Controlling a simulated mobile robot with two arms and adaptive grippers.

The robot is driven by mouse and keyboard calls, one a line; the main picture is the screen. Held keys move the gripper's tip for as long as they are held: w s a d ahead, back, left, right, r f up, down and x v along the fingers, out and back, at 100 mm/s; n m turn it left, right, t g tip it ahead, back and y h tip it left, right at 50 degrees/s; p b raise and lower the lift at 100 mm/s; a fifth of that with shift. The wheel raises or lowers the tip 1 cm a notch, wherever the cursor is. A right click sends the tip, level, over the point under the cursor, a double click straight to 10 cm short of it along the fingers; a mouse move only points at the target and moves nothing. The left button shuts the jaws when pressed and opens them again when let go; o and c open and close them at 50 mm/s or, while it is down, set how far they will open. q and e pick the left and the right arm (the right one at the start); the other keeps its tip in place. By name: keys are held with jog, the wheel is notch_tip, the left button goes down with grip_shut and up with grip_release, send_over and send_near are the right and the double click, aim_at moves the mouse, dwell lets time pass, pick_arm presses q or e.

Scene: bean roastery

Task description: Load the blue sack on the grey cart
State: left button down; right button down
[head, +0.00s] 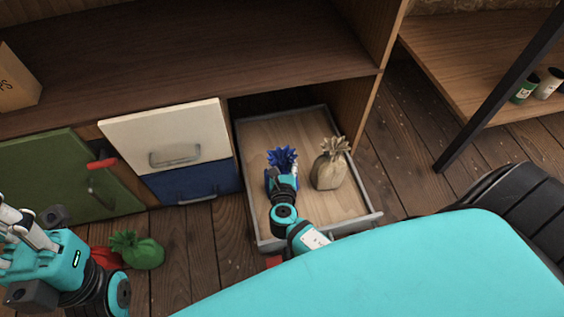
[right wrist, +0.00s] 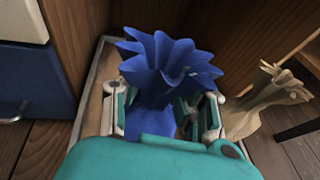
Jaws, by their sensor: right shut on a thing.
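The blue sack (head: 282,157) has a ruffled top and stands in the open drawer (head: 257,225). My right gripper (head: 281,176) reaches down into the drawer and is shut on the sack. In the right wrist view the two fingers (right wrist: 165,112) sit on either side of the blue sack (right wrist: 165,68), below its flared top. The sack's lower part is hidden by my gripper. My left gripper (head: 22,228) is at the left edge of the head view, away from the sack; its fingertips are not clear. I see no grey cart in either view.
A beige sack (head: 330,168) stands in the drawer, right of the blue one. A green sack (head: 143,252) and a red sack (head: 106,258) lie on the floor near my left arm. A green door (head: 62,175) stands left of a white drawer front (head: 165,140).

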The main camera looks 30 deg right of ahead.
jog(key=shift+w, duration=0.1)
jog(key=c, duration=1)
grip_release()
jog(key=shift+f, duration=0.1)
